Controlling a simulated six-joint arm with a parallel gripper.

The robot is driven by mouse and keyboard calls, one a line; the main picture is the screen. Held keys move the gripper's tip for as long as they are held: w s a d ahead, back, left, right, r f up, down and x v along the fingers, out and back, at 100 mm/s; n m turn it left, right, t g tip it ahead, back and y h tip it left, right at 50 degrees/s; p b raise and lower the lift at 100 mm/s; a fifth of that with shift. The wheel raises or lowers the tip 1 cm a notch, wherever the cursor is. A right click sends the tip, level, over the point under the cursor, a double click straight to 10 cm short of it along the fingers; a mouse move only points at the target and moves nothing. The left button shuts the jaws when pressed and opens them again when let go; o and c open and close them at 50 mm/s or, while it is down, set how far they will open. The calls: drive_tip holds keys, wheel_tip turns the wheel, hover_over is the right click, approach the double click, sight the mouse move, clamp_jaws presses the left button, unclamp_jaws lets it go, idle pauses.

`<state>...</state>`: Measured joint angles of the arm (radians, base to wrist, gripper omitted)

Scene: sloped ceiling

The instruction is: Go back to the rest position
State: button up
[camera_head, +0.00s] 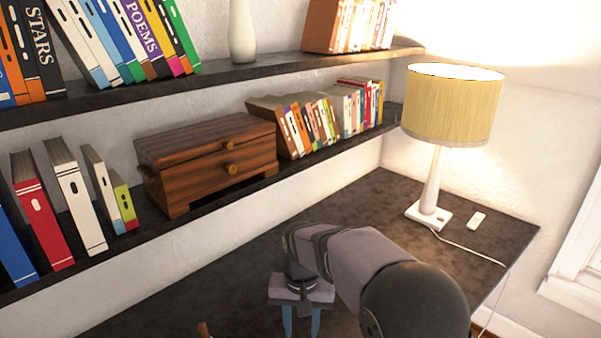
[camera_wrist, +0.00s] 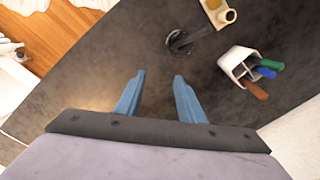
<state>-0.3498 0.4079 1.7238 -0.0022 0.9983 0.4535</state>
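My gripper (camera_wrist: 158,98) is in the wrist view with its two blue fingers apart and nothing between them. Beyond the fingers is the dark desk top (camera_wrist: 118,58). In the head view my gripper (camera_head: 301,318) points down above the dark desk (camera_head: 480,215), with the blue fingers partly cut off by the lower edge. My arm reaches in from the lower right and hides part of the desk.
A lit lamp (camera_head: 450,105) and a small white block (camera_head: 477,219) stand at the desk's far right. Shelves hold books and a wooden box (camera_head: 210,160). The wrist view shows a white pen holder (camera_wrist: 238,66) and a dark round object (camera_wrist: 180,42).

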drive_tip(key=s+d+f+n, duration=0.1)
drive_tip(key=s+d+f, duration=0.2)
drive_tip(key=s+d, duration=1.1)
drive_tip(key=s, duration=0.4)
drive_tip(key=shift+s+d+f, duration=0.15)
drive_tip(key=shift+s+d, duration=0.05)
drive_tip(key=shift+d, duration=0.15)
